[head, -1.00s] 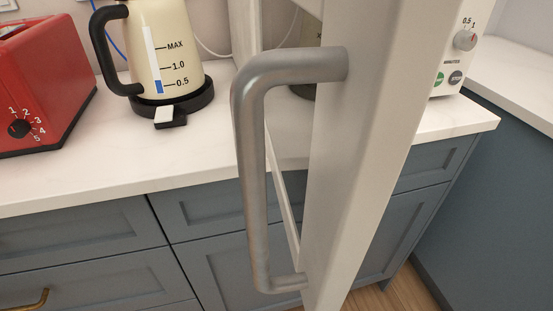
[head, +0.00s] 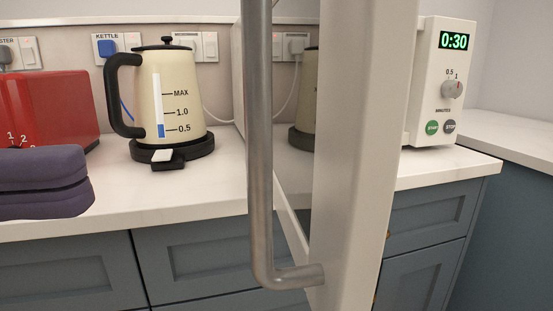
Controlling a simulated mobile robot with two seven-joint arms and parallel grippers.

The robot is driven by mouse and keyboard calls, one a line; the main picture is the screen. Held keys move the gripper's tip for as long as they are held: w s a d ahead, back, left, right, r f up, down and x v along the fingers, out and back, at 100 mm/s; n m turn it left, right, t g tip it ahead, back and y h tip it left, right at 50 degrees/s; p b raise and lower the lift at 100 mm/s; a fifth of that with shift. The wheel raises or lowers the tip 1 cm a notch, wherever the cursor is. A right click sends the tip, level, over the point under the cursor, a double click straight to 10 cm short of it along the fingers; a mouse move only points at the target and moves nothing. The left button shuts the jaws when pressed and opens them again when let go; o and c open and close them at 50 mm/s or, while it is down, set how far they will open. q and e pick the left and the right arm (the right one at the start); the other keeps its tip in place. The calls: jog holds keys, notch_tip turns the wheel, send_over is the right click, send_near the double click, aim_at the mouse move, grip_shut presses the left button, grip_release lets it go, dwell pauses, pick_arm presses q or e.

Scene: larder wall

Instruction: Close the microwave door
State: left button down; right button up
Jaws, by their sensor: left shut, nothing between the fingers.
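The microwave (head: 447,75) stands on the counter at the right of centre, its control panel showing 0:30. Its white door (head: 352,150) is wide open and juts towards me, seen nearly edge-on. The grey bar handle (head: 260,150) is on the left side of the door, with its top cut off by the picture edge. My left gripper (head: 84,183) shows at the left edge as dark padded fingers, shut and empty. It is well to the left of the handle and not touching it. My right gripper is not in view.
A cream kettle (head: 172,95) on its black base stands between my left gripper and the door. A red toaster (head: 55,105) is behind the gripper. Sockets line the wall. Bare white counter (head: 150,200) lies in front of the kettle, above blue-grey drawers (head: 195,262).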

aim_at(353, 160)
pick_arm(q)
jog(key=p+x, duration=0.1)
jog(key=x, duration=0.9)
jog(key=shift+d+p, duration=0.15)
jog(key=shift+p, duration=0.15)
